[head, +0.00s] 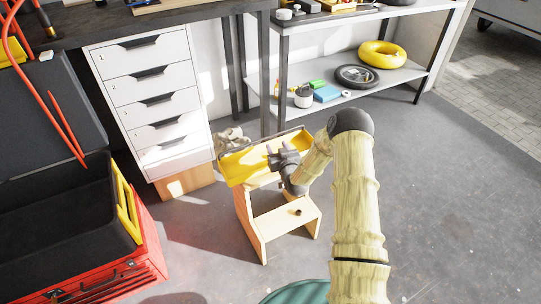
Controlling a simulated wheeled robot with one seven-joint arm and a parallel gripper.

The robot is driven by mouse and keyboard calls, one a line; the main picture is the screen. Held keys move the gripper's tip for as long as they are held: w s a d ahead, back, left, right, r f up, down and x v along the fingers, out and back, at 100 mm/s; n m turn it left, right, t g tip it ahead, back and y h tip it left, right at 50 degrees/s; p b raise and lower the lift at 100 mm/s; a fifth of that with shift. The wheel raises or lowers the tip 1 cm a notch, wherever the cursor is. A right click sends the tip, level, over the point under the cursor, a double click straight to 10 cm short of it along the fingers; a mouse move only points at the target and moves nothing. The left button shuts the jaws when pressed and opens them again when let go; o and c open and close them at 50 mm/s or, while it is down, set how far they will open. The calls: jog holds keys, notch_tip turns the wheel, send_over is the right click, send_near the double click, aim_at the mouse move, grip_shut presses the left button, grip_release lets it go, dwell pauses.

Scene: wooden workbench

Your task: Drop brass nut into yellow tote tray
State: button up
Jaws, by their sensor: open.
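The yellow tote tray (238,172) sits on the top of a light wooden step stool (262,240) in the middle of the head view. My gripper (272,156) is open, over the right part of the tray as seen here, with its fingers toward the left. I cannot tell its height above the tray floor. No brass nut can be made out for certain. A small dark thing (297,212) shows on the stool's lower step, too small to identify. Part of the tray's inside is hidden by my gripper.
A white drawer cabinet (150,95) stands behind and left of the stool. A red toolbox (145,255) with a dark inside is at the lower left. A metal shelf (415,72) holds a yellow ring (382,54) and a tire. The floor to the right is clear.

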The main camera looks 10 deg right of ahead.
jog(key=p+v, duration=0.3)
jog(key=v, duration=1.3)
notch_tip(320, 180, up, 7)
jog(key=s+a+n+g, duration=0.1)
jog(key=s+g, duration=0.2)
jog(key=g, duration=0.4)
jog(key=s+a+r+m+g+h, duration=0.1)
jog(key=s+r+g, duration=0.3)
jog(key=s, duration=0.5)
jog(key=s+r+m+g+h, duration=0.1)
jog(key=s+r+g, duration=0.1)
jog(key=s+r, duration=0.6)
jog(key=w+r+p+v, duration=0.1)
jog(key=w+p+v, duration=0.2)
jog(key=p+v, duration=1.2)
jog(key=w+p+v, duration=0.3)
jog(key=p+v, duration=1.1)
jog(key=p, duration=0.2)
jog(key=shift+w+a+r+p, duration=0.25)
jog(key=shift+r+p, duration=0.15)
jog(key=shift+r, duration=0.35)
